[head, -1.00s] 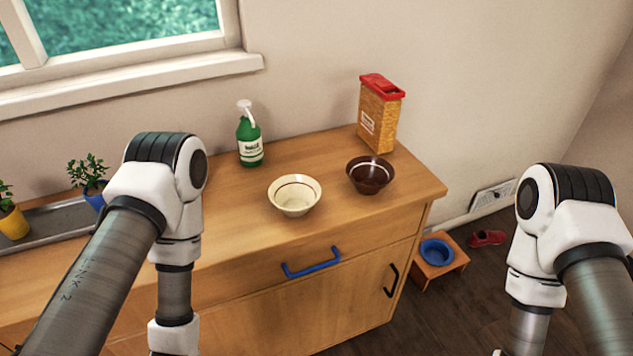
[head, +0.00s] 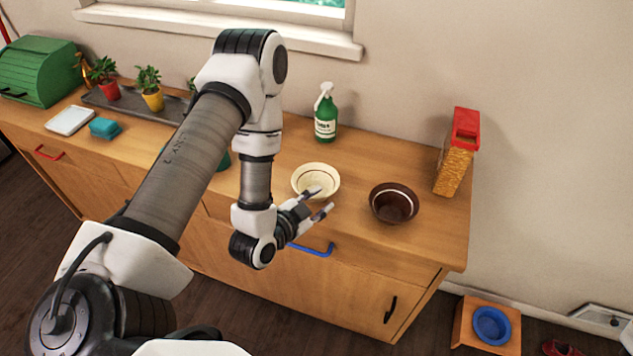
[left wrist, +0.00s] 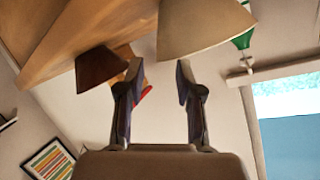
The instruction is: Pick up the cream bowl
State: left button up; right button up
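The cream bowl (head: 313,175) stands upright on the wooden counter near its front edge, with a thin dark ring inside. It also shows at the top of the left wrist view (left wrist: 200,24). My left gripper (head: 323,201) is at the near side of the bowl, its fingers overlapping the rim in the head view. The two fingers are spread apart in the left wrist view (left wrist: 158,82) with nothing between them. I cannot tell whether a finger touches the bowl. My right gripper is not in view.
A brown bowl (head: 394,204) stands to the right of the cream bowl. A green pump bottle (head: 325,116) stands behind it, and a red-lidded box (head: 456,155) is at the right. A blue drawer handle (head: 312,250) sits below the counter edge.

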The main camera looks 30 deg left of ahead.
aim_at(328, 195)
pick_arm(q)
jog(key=p+x, duration=0.1)
jog(key=x, duration=0.3)
jog(key=shift+r, duration=0.1)
jog(key=shift+w, duration=0.1)
jog(key=shift+a, duration=0.1)
grip_shut()
